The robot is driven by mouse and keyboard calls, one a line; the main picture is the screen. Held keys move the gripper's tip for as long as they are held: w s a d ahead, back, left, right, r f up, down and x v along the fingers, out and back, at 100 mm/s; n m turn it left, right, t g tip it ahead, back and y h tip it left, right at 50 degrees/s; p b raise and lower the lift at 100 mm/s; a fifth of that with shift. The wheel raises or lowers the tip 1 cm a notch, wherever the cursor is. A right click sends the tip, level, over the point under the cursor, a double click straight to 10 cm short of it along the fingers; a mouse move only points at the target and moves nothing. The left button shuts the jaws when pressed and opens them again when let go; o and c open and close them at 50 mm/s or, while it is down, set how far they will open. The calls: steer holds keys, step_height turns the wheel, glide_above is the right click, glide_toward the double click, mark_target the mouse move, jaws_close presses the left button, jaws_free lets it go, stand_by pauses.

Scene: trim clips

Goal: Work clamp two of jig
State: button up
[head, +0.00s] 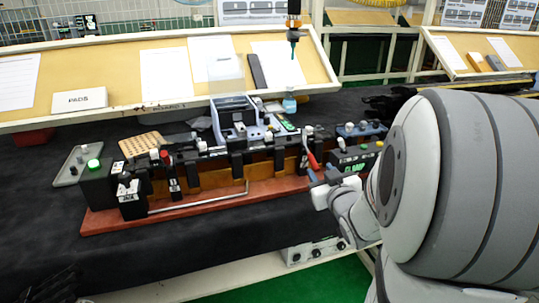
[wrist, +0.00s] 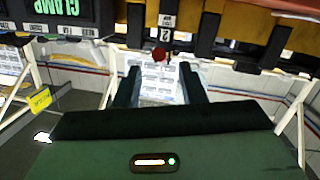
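The jig (head: 215,198) stands on a red-brown base along the black-covered bench. Clamp two shows in the wrist view as a black bracket with a white "2" label (wrist: 165,36) and a red knob (wrist: 159,54). In the head view, a red handle (head: 313,160) slants down at the right part of the jig. My gripper (wrist: 159,72) is open in the wrist view, with the knob just beyond and between the fingertips. I see no contact. In the head view my gripper (head: 324,190) is beside the red handle, its fingers partly hidden.
A black box marked "CLAMP" (head: 354,165) stands right of the red handle, close to my gripper. Another clamp with a red knob (head: 165,156) is at the jig's left. A bent metal rod (head: 200,200) runs along the jig's front. Black bench cloth in front is clear.

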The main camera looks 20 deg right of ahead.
mark_target(312, 162)
steer(key=shift+d+f+t+y+b, duration=0.25)
steer(key=shift+f+t+y+b, duration=0.2)
steer(key=shift+f, duration=0.25)
steer(key=shift+r, duration=0.1)
steer(key=w, duration=0.7)
steer(key=shift+w+p, duration=0.3)
steer(key=shift+p, duration=0.1)
steer(key=shift+c, duration=0.4)
jaws_close()
